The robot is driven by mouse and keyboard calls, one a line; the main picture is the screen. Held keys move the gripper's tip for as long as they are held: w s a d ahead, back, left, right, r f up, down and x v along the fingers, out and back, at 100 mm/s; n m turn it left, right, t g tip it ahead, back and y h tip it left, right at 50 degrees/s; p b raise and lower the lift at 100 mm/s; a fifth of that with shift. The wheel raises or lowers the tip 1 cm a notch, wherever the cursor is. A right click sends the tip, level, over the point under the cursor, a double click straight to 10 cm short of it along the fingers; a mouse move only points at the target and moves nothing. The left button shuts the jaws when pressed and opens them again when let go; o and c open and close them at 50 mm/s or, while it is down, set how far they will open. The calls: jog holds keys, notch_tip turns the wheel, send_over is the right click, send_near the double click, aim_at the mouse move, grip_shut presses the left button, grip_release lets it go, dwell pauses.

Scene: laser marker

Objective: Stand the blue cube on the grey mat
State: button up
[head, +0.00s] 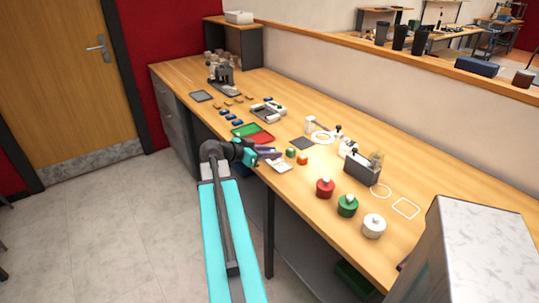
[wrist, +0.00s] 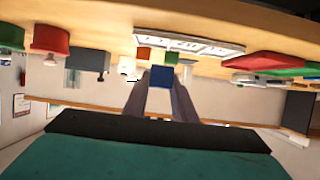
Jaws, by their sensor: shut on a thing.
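The blue cube (wrist: 160,78) shows in the wrist view, held between the tips of my two fingers. My gripper (wrist: 160,82) is shut on it. In the head view my gripper (head: 272,153) is over the front edge of the bench, near the red tray and a white sectioned plate; the cube is hard to make out there. A flat dark grey square, likely the grey mat (head: 302,143), lies on the bench to the right of my gripper, with nothing seen on it. A second dark grey square (head: 201,96) lies far left.
A green cube (head: 290,152) and an orange cube (head: 302,159) stand close to my gripper. The white plate (head: 279,166) lies below it. Red (head: 325,188), green (head: 347,206) and white (head: 374,226) lidded pots stand to the right. A grey holder (head: 361,169) stands behind them.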

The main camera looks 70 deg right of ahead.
jog(key=shift+w, duration=0.25)
jog(key=w+a+r+n+t, duration=0.1)
jog(key=w+a+n+t, duration=0.35)
jog(key=w+a, duration=0.65)
jog(key=w+a+n+t, duration=0.4)
jog(key=w+a+t, duration=0.2)
jog(key=w, duration=0.8)
jog(key=w+a+r+n+t, duration=0.1)
jog(key=w+a+n+t, duration=0.4)
jog(key=w+a, duration=0.6)
jog(key=w+a+r+n+t+y, duration=0.1)
jog(key=w+a+r+n+y, duration=0.2)
jog(key=a, duration=0.9)
jog(key=w+a+r+n+t+y, duration=0.2)
jog(key=w+a+r+n+y, duration=0.2)
jog(key=w+a, duration=0.4)
jog(key=w+a+r+n+t+y, duration=0.2)
jog(key=w+a+r+n+y, duration=0.2)
jog(key=a, duration=1.3)
jog(key=shift+w+a, duration=0.4)
jog(key=shift+w, duration=0.25)
jog(key=shift+t, duration=0.25)
